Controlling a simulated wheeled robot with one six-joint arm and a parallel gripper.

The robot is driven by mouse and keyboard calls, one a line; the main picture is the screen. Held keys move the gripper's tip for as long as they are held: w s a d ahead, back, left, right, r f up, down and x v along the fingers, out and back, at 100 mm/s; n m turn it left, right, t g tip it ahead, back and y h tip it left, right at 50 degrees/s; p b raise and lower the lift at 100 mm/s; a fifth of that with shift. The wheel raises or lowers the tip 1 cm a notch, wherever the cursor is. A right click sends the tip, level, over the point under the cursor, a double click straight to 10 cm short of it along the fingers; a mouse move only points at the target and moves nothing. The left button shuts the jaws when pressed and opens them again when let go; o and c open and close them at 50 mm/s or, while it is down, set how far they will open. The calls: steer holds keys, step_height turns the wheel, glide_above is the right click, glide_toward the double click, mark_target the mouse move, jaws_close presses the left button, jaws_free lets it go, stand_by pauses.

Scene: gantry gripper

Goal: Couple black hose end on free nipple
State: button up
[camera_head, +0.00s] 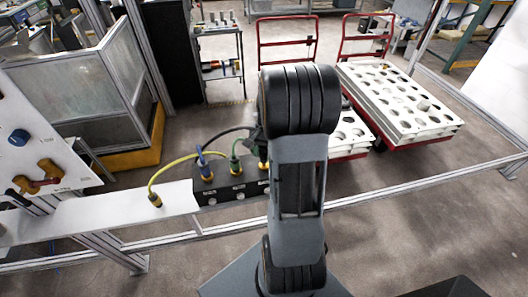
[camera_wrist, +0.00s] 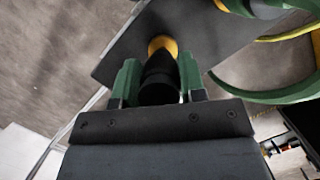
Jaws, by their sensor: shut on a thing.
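In the wrist view my gripper (camera_wrist: 158,78) has green fingers closed on both sides of the black hose end (camera_wrist: 160,84). A yellow-brass part (camera_wrist: 163,44) shows just beyond the hose end, against the dark face of the block; I cannot tell whether the hose end is seated on a nipple there. In the head view the black block (camera_head: 228,191) sits on the right part of a white shelf, with a blue connector (camera_head: 204,168) and a green connector (camera_head: 235,166) standing on it. A black hose (camera_head: 226,132) arcs towards my gripper, which my arm mostly hides.
A yellow hose (camera_head: 172,164) arcs to a brass-coloured end (camera_head: 155,200) on the white shelf (camera_head: 100,216). A green hose (camera_wrist: 265,95) passes close to the gripper's right side. A panel with valves (camera_head: 35,150) stands at left. Carts with white trays (camera_head: 400,98) stand behind.

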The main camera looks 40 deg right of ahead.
steer(key=shift+f+b, duration=0.4)
steer(key=shift+f, duration=0.1)
steer(key=o, duration=0.9)
steer(key=shift+o, duration=0.2)
steer(key=b+v, duration=0.1)
steer(key=v, duration=1.2)
steer(key=shift+r, duration=0.4)
steer(key=shift+w+d, duration=0.1)
steer(key=s+a+n+t+h, duration=0.1)
steer(key=s+a+n+t, duration=0.1)
steer(key=a, duration=0.5)
steer(key=s+a+f+n+t+h, duration=0.1)
steer(key=s+a+n+t, duration=0.1)
steer(key=s+a+n, duration=0.2)
steer(key=s+a+n+t, duration=0.2)
steer(key=a+n, duration=0.3)
steer(key=a, duration=0.5)
steer(key=shift+s+n+h, duration=0.4)
steer(key=shift+s, duration=0.05)
